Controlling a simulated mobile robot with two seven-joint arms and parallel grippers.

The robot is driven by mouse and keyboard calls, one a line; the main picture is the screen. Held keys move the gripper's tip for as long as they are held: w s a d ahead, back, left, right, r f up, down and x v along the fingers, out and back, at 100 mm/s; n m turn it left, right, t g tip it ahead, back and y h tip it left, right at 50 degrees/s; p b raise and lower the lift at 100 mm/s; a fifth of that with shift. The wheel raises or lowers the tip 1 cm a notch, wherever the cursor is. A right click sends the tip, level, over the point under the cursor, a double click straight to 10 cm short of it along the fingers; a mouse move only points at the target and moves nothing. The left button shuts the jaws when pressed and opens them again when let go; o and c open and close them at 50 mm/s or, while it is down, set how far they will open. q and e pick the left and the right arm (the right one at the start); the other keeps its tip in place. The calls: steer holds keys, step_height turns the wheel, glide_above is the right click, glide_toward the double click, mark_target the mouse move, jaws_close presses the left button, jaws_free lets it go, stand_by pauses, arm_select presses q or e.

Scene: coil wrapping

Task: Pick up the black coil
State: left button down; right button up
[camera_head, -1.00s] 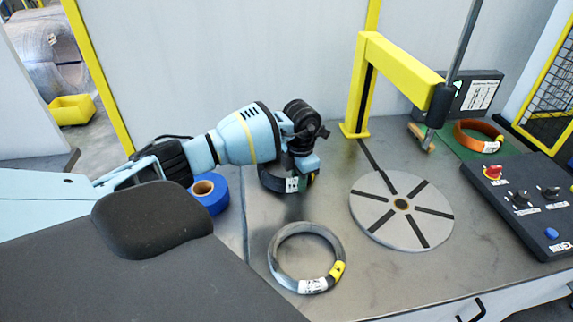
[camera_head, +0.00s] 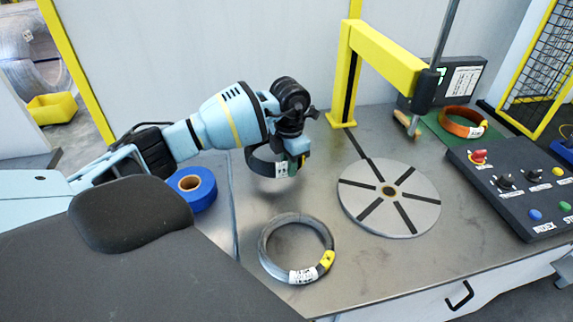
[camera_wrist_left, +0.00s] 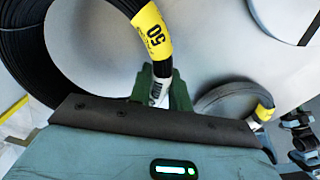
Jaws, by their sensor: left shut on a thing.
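The black coil (camera_head: 262,166) hangs from my left gripper (camera_head: 299,160), above the grey metal table (camera_head: 255,215). It has a white label on its side. In the left wrist view the black coil (camera_wrist_left: 25,60) fills the upper left, with a yellow band marked 50. There the left gripper (camera_wrist_left: 163,90) is shut on the coil's banded part beside a white label. Part of the coil is hidden behind the gripper in the head view.
A grey coil (camera_head: 268,262) with a yellow band lies at the table's front. A round slotted turntable (camera_head: 415,185) stands right of it, under a yellow arm (camera_head: 385,55). A blue tape roll (camera_head: 203,193), a copper coil (camera_head: 452,122) and a control panel (camera_head: 520,185) are also there.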

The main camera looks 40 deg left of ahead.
arm_select(q)
steer(key=s+d, duration=0.1)
steer(key=d, duration=0.3)
steer(key=s+d+r, duration=0.1)
steer(key=s+d, duration=0.1)
steer(key=d, duration=0.2)
steer(key=s+d, duration=0.2)
steer(key=d, duration=0.2)
steer(key=shift+s+r, duration=0.15)
steer(key=shift+r, duration=0.15)
steer(key=shift+s+d+r, duration=0.1)
steer(key=shift+s+d, duration=0.2)
steer(key=shift+d, duration=0.35)
arm_select(e)
steer(key=shift+s+a+f, duration=0.1)
steer(key=shift+f, duration=0.1)
arm_select(q)
steer(key=shift+s, duration=0.1)
